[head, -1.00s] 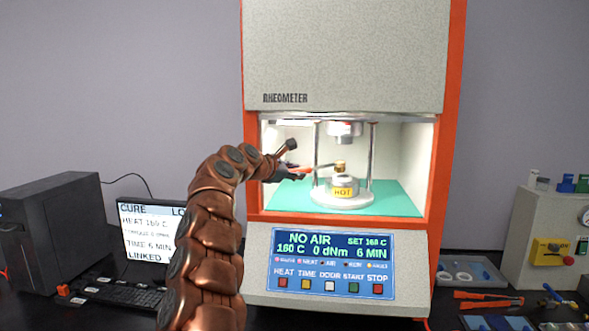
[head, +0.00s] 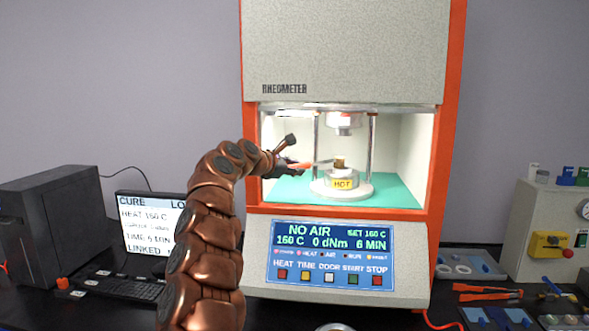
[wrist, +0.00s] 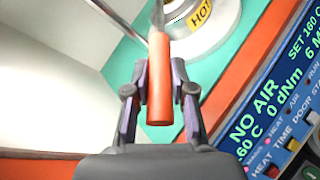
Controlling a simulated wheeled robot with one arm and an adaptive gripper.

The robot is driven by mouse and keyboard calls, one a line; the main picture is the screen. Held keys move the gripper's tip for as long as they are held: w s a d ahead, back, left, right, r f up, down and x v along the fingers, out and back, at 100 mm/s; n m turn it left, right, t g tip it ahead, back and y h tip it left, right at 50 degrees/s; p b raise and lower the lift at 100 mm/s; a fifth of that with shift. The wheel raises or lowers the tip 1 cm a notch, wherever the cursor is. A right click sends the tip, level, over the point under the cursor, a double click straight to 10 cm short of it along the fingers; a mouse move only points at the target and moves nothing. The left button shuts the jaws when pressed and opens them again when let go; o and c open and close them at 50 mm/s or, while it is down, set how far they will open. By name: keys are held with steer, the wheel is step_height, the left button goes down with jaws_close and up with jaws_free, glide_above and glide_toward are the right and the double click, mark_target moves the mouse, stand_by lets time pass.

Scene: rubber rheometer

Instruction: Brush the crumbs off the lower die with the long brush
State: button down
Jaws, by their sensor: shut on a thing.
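My gripper (wrist: 160,90) is shut on the orange handle of the long brush (wrist: 159,75). In the head view the handle (head: 300,166) reaches into the open chamber from the left, and a thin shaft runs right to the tan bristles (head: 340,163). The bristles are at the top of the lower die (head: 342,177), a pale round block with a yellow HOT label; whether they touch is hard to tell. In the wrist view the bristles are out of frame and the HOT label (wrist: 200,14) shows at the top. I cannot make out crumbs.
The upper die (head: 344,121) hangs above, between metal posts (head: 372,150). The orange chamber frame (head: 436,160) surrounds the opening, above the display panel (head: 332,240). A monitor (head: 150,225) stands left; a grey tray (head: 468,268) and tools lie right.

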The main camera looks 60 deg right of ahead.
steer(key=shift+f, duration=0.3)
steer(key=shift+d+r, duration=0.1)
steer(key=shift+r, duration=0.05)
stand_by(0.3)
steer(key=shift+w+d+p, duration=0.15)
steer(key=shift+d+p, duration=0.1)
steer(key=shift+p, duration=0.4)
steer(key=shift+w+d+p, duration=0.25)
steer(key=shift+d+p, duration=0.25)
steer(key=shift+p, duration=0.45)
steer(key=shift+w+d+p, duration=0.2)
steer(key=shift+d+p, duration=0.3)
steer(key=shift+p, duration=0.4)
steer(key=shift+a+f+b, duration=0.2)
steer(key=shift+f+b, duration=0.05)
steer(key=shift+b, duration=0.25)
steer(key=shift+s+a+f+b, duration=0.1)
steer(key=shift+s+a+b, duration=0.35)
steer(key=shift+b, duration=0.65)
steer(key=shift+s+a+b, duration=0.1)
steer(key=shift+a+b, duration=0.5)
steer(key=shift+b, duration=0.45)
steer(key=shift+s+a+r, duration=0.1)
steer(key=shift+r, duration=0.1)
